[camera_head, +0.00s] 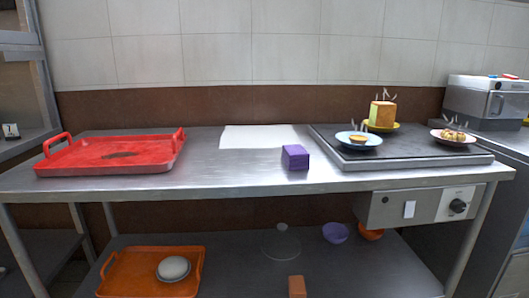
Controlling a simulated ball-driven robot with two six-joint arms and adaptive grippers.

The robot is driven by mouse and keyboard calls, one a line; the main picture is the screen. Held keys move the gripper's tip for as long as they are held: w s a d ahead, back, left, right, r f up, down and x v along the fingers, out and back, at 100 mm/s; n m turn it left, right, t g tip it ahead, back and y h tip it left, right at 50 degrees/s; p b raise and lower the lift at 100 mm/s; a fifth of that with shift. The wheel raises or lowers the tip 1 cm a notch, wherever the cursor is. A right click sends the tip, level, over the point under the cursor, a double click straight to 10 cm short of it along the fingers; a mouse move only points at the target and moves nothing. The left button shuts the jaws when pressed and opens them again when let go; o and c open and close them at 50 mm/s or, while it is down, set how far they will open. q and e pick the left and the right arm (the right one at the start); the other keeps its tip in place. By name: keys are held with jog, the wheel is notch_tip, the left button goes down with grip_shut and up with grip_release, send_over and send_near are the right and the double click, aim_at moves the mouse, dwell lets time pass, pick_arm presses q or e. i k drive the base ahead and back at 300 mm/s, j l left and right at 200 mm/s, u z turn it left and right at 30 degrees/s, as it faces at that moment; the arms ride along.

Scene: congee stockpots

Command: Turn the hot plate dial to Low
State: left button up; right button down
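The hot plate (330,165) is a flat dark slab at the right end of the steel table. Its control box (385,210) hangs under the table's front edge at the right. The dial (458,206) is a round black knob on a pale panel at the box's right end. The dial's markings are too small to read, so I cannot tell its setting. A white switch or label (409,209) sits left of the dial. Neither of my grippers is in view.
On the hot plate stand a blue plate (343,137), a yellow plate with a block-shaped food (382,113) and a pink-rimmed plate (436,133). A purple box (295,158), white sheet (232,138) and red tray (60,167) lie left. Space before the dial looks clear.

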aim_at(457, 206)
jog(key=z, duration=1.25)
jog(key=i+l, duration=0.2)
jog(key=l, duration=0.15)
jog(key=i+l+u, duration=0.1)
jog(key=l, duration=0.3)
jog(key=i, duration=0.1)
